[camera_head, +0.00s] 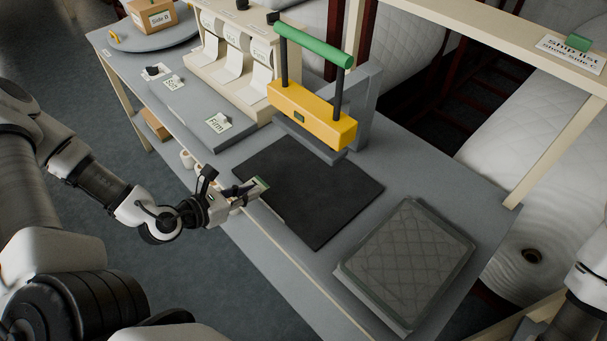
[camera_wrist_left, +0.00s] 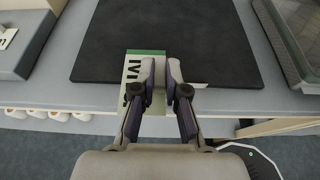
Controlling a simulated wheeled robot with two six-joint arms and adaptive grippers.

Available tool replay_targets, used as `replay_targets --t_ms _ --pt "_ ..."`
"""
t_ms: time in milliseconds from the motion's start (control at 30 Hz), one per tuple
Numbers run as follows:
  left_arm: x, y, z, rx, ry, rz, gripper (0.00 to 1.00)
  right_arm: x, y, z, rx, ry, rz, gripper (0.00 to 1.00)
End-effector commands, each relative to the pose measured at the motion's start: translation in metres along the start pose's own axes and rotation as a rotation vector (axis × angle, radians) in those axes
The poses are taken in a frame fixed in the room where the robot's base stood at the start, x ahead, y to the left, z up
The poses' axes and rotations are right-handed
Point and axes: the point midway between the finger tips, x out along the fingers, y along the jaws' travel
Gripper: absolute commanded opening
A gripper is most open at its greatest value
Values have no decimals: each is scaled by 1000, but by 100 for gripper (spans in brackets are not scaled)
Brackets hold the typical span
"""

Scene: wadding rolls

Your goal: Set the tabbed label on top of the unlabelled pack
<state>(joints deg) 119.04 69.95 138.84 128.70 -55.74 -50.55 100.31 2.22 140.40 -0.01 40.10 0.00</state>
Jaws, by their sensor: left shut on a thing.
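My right gripper is not in view.
A yellow press with a green handle (camera_head: 312,115) stands behind the mat. A grey board (camera_head: 185,105) with "Soft" and "Firm" labels lies left of it, before a roll dispenser (camera_head: 235,60). A "Side B" box (camera_head: 152,18) sits on a round stand. The mat is clear.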

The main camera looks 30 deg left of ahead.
Motion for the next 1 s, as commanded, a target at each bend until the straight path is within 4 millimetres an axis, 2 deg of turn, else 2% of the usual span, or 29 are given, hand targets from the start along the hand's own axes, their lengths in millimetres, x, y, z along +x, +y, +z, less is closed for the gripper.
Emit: replay_targets --t_ms 33,100,433,700,900,1000 --pt "10 -1 -4 7 -1 -5 0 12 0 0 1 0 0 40" --pt "22 -2 -1 9 -1 -6 0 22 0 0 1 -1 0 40" --pt "72 -3 19 11 -1 -6 0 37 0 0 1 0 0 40" --pt "121 -4 37 8 -1 -5 0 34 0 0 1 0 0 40" --pt "144 -3 45 5 -1 -3 0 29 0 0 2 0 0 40" --pt "150 -3 28 1 4 -3 0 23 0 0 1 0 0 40"
